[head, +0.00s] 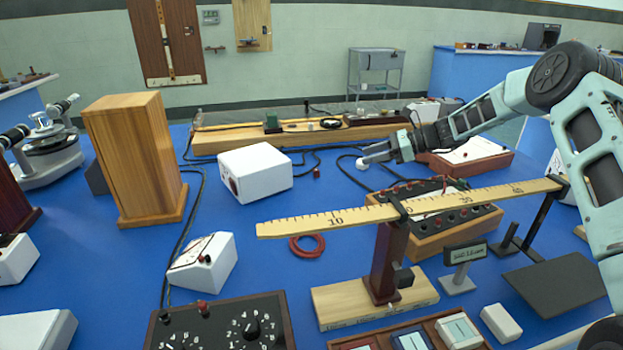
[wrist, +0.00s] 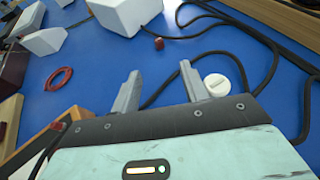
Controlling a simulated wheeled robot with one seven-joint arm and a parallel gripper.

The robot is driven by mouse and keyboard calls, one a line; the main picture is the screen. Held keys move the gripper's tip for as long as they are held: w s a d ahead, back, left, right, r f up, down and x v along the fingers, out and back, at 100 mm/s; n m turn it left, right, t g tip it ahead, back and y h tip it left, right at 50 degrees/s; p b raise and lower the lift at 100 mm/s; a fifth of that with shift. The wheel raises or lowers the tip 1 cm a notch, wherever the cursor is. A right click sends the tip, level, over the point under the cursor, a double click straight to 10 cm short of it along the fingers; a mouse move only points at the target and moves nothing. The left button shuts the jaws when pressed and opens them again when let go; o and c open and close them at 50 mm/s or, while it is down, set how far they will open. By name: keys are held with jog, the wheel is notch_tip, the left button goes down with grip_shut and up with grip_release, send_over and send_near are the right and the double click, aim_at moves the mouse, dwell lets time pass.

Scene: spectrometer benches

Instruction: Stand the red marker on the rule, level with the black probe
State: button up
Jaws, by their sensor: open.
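A small red piece, likely the red marker (head: 316,172), stands on the blue bench right of a white box. It also shows in the wrist view (wrist: 159,43), ahead of the fingertips and between their lines. My gripper (head: 372,156) is open and empty above the bench, to the right of the red piece; its two grey fingers (wrist: 158,80) are apart. The wooden rule (head: 300,224) is raised on a dark red post, marked with numbers. A black slanted arm (head: 543,212) on a foot reaches the rule's right end; I cannot tell if it is the black probe.
A white round piece (wrist: 216,86) lies beside my right finger. Black cables (head: 345,172) run across the bench nearby. A white box (head: 255,172) and a tall wooden box (head: 133,158) stand left. A terminal box (head: 440,228) sits beneath the rule.

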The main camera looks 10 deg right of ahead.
send_near(321, 177)
jog(key=a, duration=0.1)
jog(key=w+a, duration=0.1)
jog(key=w+a+r, duration=0.1)
jog(key=shift+a, duration=0.4)
jog(key=shift+p+x, duration=0.3)
jog(key=shift+x, duration=2.4)
jog(key=shift+s, duration=0.25)
grip_shut()
